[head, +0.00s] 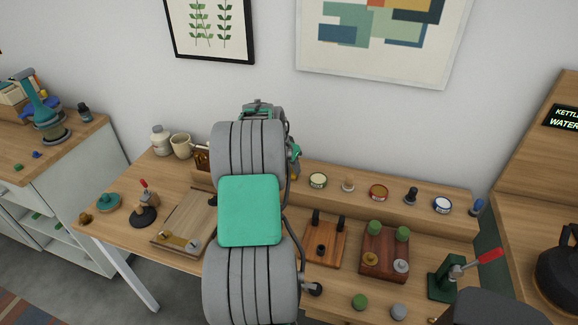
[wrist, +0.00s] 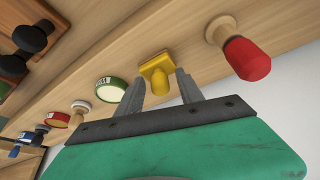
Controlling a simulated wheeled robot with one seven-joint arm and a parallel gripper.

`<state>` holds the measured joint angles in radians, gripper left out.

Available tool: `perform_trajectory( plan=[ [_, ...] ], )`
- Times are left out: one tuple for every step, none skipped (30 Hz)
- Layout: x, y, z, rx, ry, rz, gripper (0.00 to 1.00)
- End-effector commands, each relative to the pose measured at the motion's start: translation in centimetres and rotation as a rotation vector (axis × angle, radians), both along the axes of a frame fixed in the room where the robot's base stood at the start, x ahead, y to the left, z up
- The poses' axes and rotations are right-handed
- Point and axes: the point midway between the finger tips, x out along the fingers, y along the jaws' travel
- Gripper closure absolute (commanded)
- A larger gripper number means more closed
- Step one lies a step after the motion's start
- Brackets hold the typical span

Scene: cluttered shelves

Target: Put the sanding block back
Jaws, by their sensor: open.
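No object is clearly identifiable as the sanding block. The likeliest is a yellow block (wrist: 156,73) with a rounded grip and a flat base, on the wooden ledge in the wrist view. My gripper (wrist: 160,85) is open, with its two grey fingers spread on either side of the yellow block in the picture. I cannot tell whether they touch it. In the head view my own arm hides the gripper's fingers and that part of the ledge.
A red-capped knob (wrist: 246,59) and a green-rimmed tin (wrist: 111,90) flank it on the ledge. The workbench holds a wooden board (head: 184,217), a dark red-brown rack (head: 385,250) and a green clamp with a red handle (head: 488,255). A black kettle (head: 560,270) stands far right.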

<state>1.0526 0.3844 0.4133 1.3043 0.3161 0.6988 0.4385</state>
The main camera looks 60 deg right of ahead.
Motion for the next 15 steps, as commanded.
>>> perform_trajectory(
  plan=[
    [0.0, 0.0, 0.0, 0.0, 0.0, 0.0, 0.56],
    [0.0, 0.0, 0.0, 0.0, 0.0, 0.0, 0.56],
    [0.0, 0.0, 0.0, 0.0, 0.0, 0.0, 0.56],
    [0.0, 0.0, 0.0, 0.0, 0.0, 0.0, 0.56],
    [0.0, 0.0, 0.2, 0.0, 0.0, 0.0, 0.56],
    [0.0, 0.0, 0.5, -0.001, 0.0, 0.0, 0.56],
    [0.0, 0.0, 0.6, -0.001, -0.001, 0.0, 0.56],
    [0.1, 0.1, 0.8, -0.002, -0.001, 0.0, 0.56],
    [0.1, 0.3, 1.4, -0.004, -0.001, 0.001, 0.56],
    [0.2, 0.5, 2.0, -0.005, -0.001, 0.0, 0.56],
    [0.2, 0.8, 2.6, -0.004, -0.002, 0.0, 0.56],
    [0.3, 1.2, 3.5, -0.006, -0.003, 0.002, 0.56],
    [0.4, 1.5, 4.2, -0.006, -0.003, 0.002, 0.56],
    [0.4, 1.8, 5.0, -0.006, -0.003, 0.002, 0.56],
    [0.5, 2.2, 6.0, -0.006, -0.003, 0.001, 0.56]
  ],
)
